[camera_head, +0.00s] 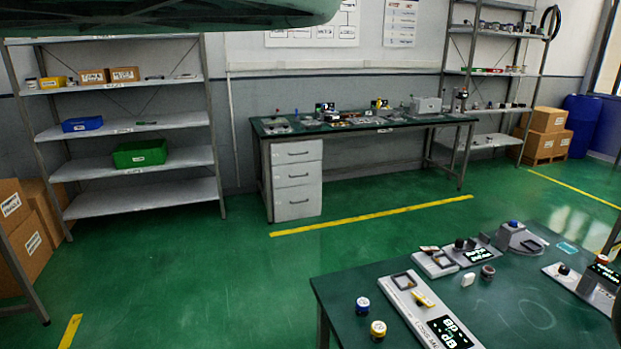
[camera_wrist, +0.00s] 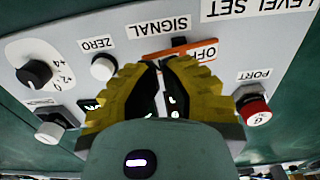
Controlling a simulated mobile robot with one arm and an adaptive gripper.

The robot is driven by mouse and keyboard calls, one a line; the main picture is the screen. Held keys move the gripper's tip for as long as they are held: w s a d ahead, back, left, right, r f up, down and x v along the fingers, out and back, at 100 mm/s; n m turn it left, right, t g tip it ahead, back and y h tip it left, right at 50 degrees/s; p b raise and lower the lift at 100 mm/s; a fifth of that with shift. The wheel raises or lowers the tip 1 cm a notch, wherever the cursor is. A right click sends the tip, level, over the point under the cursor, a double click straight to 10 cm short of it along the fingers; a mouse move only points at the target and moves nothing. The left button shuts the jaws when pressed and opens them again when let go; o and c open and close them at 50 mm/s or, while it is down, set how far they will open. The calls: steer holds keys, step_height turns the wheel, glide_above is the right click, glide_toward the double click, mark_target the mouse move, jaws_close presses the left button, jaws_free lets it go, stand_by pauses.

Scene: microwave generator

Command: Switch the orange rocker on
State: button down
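The orange rocker (camera_wrist: 178,51) shows in the wrist view on a light grey panel (camera_wrist: 105,24), just past my fingertips. A white label reading OFF lies by it, upside down in this view, and a SIGNAL label lies beyond it. My gripper (camera_wrist: 160,64) has yellow ribbed fingers with their tips close together and only a narrow gap between them, with nothing visible held. The tips overlap the near edge of the rocker in the picture; I cannot tell if they touch. The fingers hide part of the rocker and a display. I cannot pick out the rocker in the head view.
A black knob (camera_wrist: 34,73), a white ZERO button (camera_wrist: 103,68), a white knob (camera_wrist: 50,131) and a red-ringed port (camera_wrist: 254,110) surround my fingers. In the head view, a green-topped bench (camera_head: 345,291) with several devices stands at lower right; the floor (camera_head: 200,285) beside it is clear.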

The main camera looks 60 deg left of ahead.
steer(key=shift+f+b, duration=0.75)
steer(key=shift+f, duration=0.25)
stand_by(0.4)
steer(key=shift+r+p, duration=2.15)
steer(key=shift+r, duration=1.4)
steer(key=shift+w, duration=0.1)
